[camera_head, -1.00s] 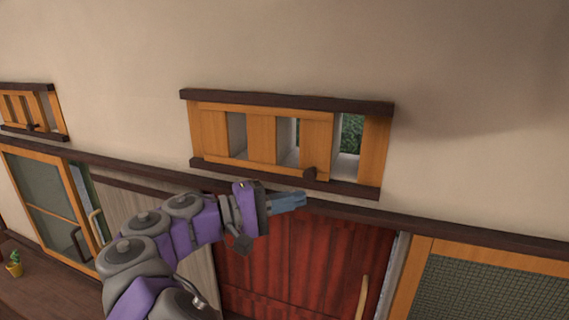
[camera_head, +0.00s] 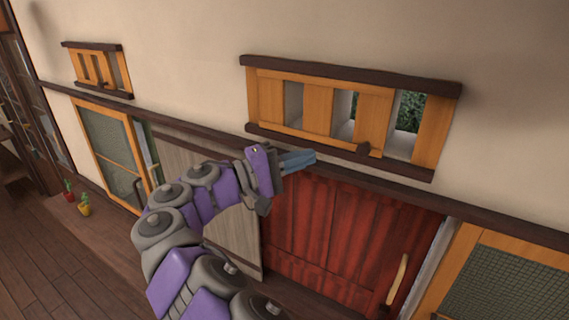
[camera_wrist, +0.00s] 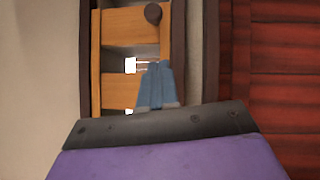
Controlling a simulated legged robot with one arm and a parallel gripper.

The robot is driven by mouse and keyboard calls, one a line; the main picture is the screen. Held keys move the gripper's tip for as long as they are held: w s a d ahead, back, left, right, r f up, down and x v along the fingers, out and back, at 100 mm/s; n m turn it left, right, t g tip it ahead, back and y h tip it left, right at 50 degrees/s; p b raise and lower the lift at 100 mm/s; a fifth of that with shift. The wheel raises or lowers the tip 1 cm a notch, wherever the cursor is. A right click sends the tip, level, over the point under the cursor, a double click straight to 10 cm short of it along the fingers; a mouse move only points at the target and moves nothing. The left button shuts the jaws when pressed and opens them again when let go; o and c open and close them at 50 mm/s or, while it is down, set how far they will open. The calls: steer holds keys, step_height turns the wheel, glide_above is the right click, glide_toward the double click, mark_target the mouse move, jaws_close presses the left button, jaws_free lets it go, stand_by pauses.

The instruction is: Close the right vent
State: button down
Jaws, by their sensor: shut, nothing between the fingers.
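The right vent (camera_head: 345,112) is a wooden slatted panel in a dark frame, high on the wall above the red door. Gaps show between its slats, and greenery shows through some of them. Its small round brown knob (camera_head: 363,149) is at the panel's lower edge, toward the right; it also shows at the top of the wrist view (camera_wrist: 153,13). My gripper (camera_head: 314,157) is shut and empty, in front of the vent's lower rail, left of the knob and apart from it. In the wrist view its blue fingertips (camera_wrist: 157,66) overlap the vent slats.
A smaller similar vent (camera_head: 97,69) is on the wall at the left. Below are the red door (camera_head: 340,230) with a pale handle (camera_head: 398,279), a grey panel (camera_head: 185,165) and a screen door (camera_head: 107,148). Small potted plants (camera_head: 84,206) stand at the far left.

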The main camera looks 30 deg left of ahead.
steer(key=w+d+r, duration=0.1)
steer(key=w+d, duration=0.2)
steer(key=d, duration=0.3)
steer(key=shift+w+d, duration=0.2)
steer(key=shift+w, duration=0.1)
steer(key=d+b, duration=0.2)
steer(key=d, duration=0.4)
steer(key=shift+s+d, duration=0.25)
steer(key=shift+d, duration=0.15)
stand_by(0.4)
steer(key=shift+a, duration=0.1)
